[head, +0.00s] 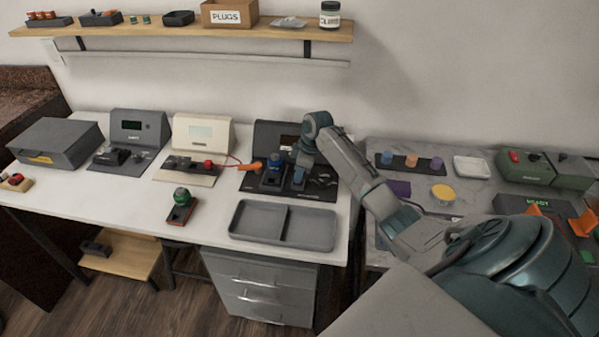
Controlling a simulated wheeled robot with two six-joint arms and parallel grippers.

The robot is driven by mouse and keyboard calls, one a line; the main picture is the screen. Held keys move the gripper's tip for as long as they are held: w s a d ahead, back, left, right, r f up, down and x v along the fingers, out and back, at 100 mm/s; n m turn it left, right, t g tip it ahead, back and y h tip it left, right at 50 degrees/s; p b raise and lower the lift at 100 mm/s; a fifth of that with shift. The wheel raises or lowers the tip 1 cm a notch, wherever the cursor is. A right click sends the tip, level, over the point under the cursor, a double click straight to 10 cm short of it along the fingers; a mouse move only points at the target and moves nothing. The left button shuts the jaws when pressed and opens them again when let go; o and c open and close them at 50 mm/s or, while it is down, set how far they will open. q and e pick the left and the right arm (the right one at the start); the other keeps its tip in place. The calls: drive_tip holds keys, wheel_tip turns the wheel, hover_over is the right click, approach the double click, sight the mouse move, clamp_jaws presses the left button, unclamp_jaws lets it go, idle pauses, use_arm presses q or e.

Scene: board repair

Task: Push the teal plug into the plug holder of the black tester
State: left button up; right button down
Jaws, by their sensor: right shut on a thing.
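The black tester (277,133) stands at the right end of the white table, with a dark base plate in front of its upright back. On the plate, a dark holder (272,180) has a blue knob (275,161) on top. Just right of it is a second dark block (298,183). My right gripper (301,163) reaches down over this block from the right, shut on the teal plug. The plug is mostly hidden by the fingers, and I cannot tell how deep it sits. My left gripper is out of view.
An orange-tipped lead (256,166) lies at the tester's left edge. A grey two-part tray (283,225) sits in front. A cream tester (202,135) and a grey tester (139,130) stand to the left. A green-topped plug stand (182,206) is on the table's front part.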

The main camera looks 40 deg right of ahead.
drive_tip(key=shift+f, duration=0.45)
idle(0.5)
drive_tip(key=c, duration=0.9)
unclamp_jaws()
drive_tip(key=shift+r, duration=0.2)
drive_tip(key=shift+r+p, duration=1.3)
drive_tip(key=shift+p, duration=0.45)
drive_tip(key=shift+r+p, duration=2.95)
drive_tip(key=shift+r, duration=0.15)
